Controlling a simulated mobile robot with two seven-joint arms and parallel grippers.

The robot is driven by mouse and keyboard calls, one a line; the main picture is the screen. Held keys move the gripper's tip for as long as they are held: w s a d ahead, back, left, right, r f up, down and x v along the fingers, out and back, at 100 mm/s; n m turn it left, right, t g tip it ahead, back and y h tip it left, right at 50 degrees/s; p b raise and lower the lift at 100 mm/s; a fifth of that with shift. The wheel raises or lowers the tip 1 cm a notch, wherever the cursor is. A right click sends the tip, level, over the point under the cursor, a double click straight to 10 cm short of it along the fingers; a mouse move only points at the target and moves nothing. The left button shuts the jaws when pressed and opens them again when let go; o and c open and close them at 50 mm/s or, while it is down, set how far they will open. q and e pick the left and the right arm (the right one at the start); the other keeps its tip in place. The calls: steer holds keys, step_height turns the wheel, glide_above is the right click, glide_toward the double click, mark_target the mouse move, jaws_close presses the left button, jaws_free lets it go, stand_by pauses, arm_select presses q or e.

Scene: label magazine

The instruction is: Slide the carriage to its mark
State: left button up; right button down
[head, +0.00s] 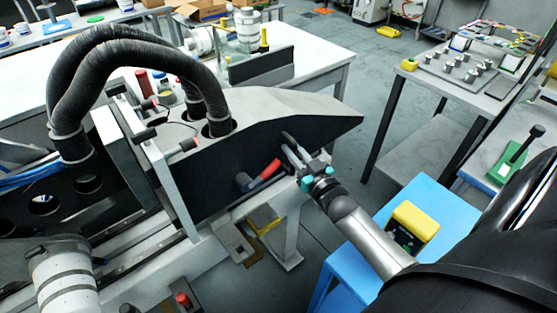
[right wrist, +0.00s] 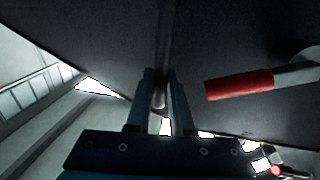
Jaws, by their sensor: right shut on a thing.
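The carriage (head: 235,165) is a large dark, wedge-nosed body with a pale top, sitting above rails (head: 140,255) on the left. My right gripper (head: 299,157) is at the dark side face near the carriage's nose. It is shut on a thin metal bar handle (head: 288,138). In the right wrist view the bar (right wrist: 161,85) runs between the two fingers (right wrist: 160,98). A red-handled lever (head: 265,172) is beside the gripper, and its red grip (right wrist: 240,85) shows clear of the fingers. I cannot pick out the mark with certainty. My left gripper is not in view.
Two black ribbed hoses (head: 140,50) arch over the carriage. A yellow-edged piece (head: 262,219) is low beside the rail frame. A blue stool (head: 375,215) with a yellow-and-black device (head: 413,225) stands right, near my forearm. A grey table (head: 430,95) stands behind it.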

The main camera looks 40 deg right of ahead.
mark_target(294, 136)
steer(key=d, duration=0.3)
steer(key=shift+w+d+f, duration=0.1)
steer(key=shift+w, duration=0.05)
steer(key=shift+a, duration=0.25)
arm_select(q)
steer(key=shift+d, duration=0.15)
arm_select(e)
steer(key=c, duration=0.8)
jaws_free()
steer(key=shift+a, duration=0.2)
arm_select(q)
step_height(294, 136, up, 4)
steer(key=p, duration=0.4)
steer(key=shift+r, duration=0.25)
arm_select(e)
step_height(294, 136, up, 20)
